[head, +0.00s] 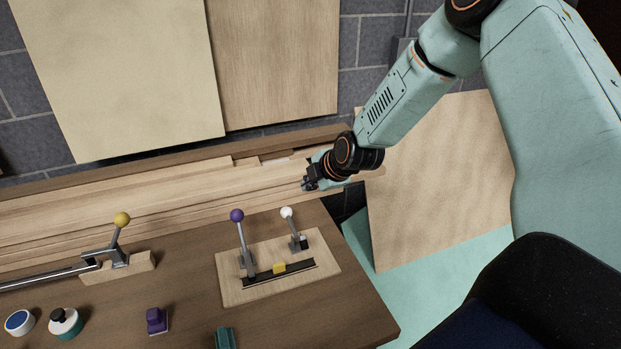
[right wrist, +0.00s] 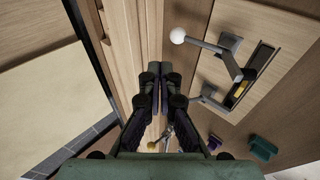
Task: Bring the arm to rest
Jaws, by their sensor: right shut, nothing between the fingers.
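My right arm (head: 400,95) comes in from the upper right in the head view. Its gripper (head: 308,184) hangs at the back edge of the wooden table, above and behind the white-knobbed lever. In the right wrist view the gripper (right wrist: 158,72) has its fingers together with nothing between them. It is apart from the levers. My left gripper does not show in the head view.
A board on the brown table (head: 190,275) carries a purple-knobbed lever (head: 237,216), a white-knobbed lever (head: 287,213) and a yellow block (head: 279,268). A yellow-knobbed lever (head: 122,220) stands left. Wood panels (head: 270,65) lean behind.

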